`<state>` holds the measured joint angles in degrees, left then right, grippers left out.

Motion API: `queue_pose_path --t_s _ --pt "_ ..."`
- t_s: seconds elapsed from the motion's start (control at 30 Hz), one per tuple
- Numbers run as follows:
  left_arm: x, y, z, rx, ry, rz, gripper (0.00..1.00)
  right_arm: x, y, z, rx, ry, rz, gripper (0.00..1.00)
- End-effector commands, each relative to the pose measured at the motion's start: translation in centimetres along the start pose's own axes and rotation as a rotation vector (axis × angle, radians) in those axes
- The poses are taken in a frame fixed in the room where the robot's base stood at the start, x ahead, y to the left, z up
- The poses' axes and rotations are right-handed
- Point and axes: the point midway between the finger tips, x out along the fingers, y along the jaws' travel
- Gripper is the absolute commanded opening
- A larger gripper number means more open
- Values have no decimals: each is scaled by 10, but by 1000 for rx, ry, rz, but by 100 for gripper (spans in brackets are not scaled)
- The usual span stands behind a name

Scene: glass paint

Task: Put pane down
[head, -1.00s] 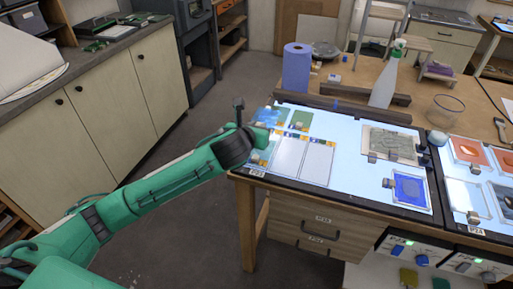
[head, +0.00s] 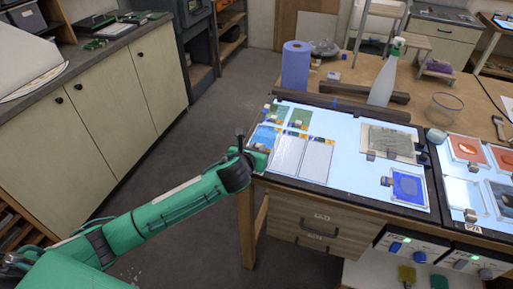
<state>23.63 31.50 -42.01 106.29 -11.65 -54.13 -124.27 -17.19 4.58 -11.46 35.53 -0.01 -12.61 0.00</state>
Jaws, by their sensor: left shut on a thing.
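My left gripper (head: 259,152) is at the left edge of the lit glass table (head: 345,135). It is shut on a small blue-tinted pane (head: 264,137), which lies low over the near-left spot of a group of panes. Whether the pane touches the surface is too small to tell. The wrist partly hides the fingers. A green pane (head: 299,118) and another greenish pane (head: 274,114) lie just behind it. Two pale blank rectangles (head: 316,160) are to its right. My right gripper is not in view.
A grey patterned pane (head: 388,141) and a blue pane (head: 408,186) lie farther right with small blocks at their edges. A dark bar (head: 330,102), a blue paper roll (head: 296,66) and a spray bottle (head: 385,78) stand behind. The table's middle is clear.

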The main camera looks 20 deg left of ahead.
Motion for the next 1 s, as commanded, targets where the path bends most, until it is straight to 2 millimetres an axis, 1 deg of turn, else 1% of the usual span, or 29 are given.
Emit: queue_pose_path --t_s 0.03,0.07,0.1,0.17,0.47,0.57,0.67,0.77,1.0 --pt "1 0 -1 1 0 0 0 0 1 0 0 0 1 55" --pt "1 0 -2 0 0 0 23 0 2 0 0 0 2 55" --pt "0 0 -2 0 0 0 31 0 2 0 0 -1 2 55" --pt "0 0 -2 0 0 0 41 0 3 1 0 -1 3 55" --pt "0 0 0 0 0 0 41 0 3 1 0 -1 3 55" --pt "-4 0 1 1 0 0 41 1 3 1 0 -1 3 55" --pt "-16 0 0 2 0 0 41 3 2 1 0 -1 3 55" --pt "-33 0 0 2 0 -1 41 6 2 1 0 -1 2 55" --pt "-79 0 0 1 -1 -1 41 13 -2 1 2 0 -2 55"
